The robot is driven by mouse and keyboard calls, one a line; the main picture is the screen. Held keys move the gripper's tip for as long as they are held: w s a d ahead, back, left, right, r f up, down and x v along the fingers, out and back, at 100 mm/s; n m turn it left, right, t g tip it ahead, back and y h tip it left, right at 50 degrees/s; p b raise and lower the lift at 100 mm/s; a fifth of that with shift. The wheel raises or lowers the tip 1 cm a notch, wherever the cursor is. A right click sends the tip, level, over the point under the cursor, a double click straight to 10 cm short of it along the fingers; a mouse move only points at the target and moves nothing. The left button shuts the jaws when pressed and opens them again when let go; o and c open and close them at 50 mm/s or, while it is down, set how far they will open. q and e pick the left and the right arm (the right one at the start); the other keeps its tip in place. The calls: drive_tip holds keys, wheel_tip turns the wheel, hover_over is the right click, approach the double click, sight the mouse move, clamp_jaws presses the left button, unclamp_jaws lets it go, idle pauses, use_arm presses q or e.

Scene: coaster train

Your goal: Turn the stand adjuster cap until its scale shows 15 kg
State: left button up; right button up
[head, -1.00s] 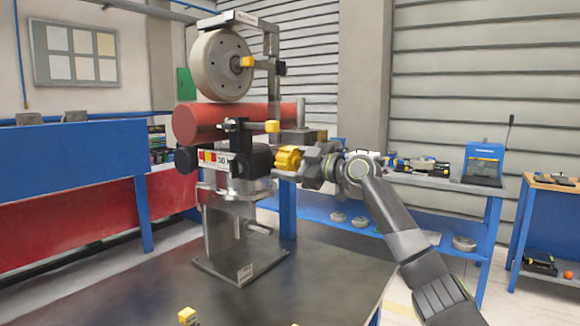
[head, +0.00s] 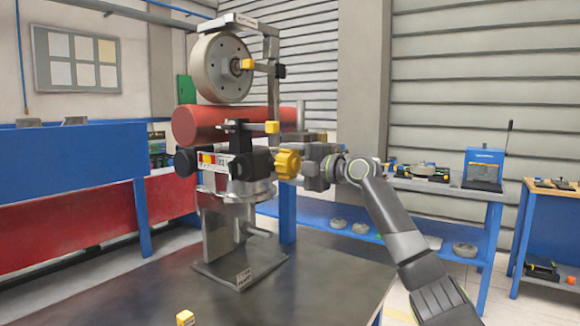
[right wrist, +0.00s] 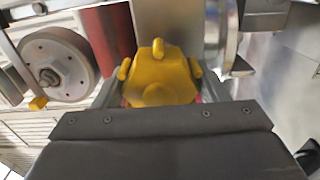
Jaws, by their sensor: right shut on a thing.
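The stand (head: 218,235) stands upright on the dark table, with a grey wheel (head: 221,68) at its top and a red cylinder (head: 225,120) below that. The yellow lobed adjuster cap (head: 288,162) is at the right end of the stand's black crosspiece. My right gripper (head: 303,165) reaches it from the right and is shut on it. In the right wrist view the cap (right wrist: 160,75) sits between the fingers. The scale label (head: 213,160), white with red and yellow, is on the crosspiece's left part; its reading is too small to tell. My left gripper is not in view.
The dark table (head: 130,285) has free room left of the stand. A small yellow block (head: 185,317) is at its front. A blue bench (head: 470,185) with tools stands behind on the right, and a blue and red partition (head: 70,180) on the left.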

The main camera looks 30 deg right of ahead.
drive_tip(key=n, duration=0.4)
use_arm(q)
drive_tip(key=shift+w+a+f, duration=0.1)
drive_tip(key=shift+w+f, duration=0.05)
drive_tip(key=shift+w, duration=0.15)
use_arm(e)
drive_tip(key=shift+n, duration=1.3)
use_arm(q)
drive_tip(key=shift+b, duration=0.3)
use_arm(e)
drive_tip(key=o, duration=1)
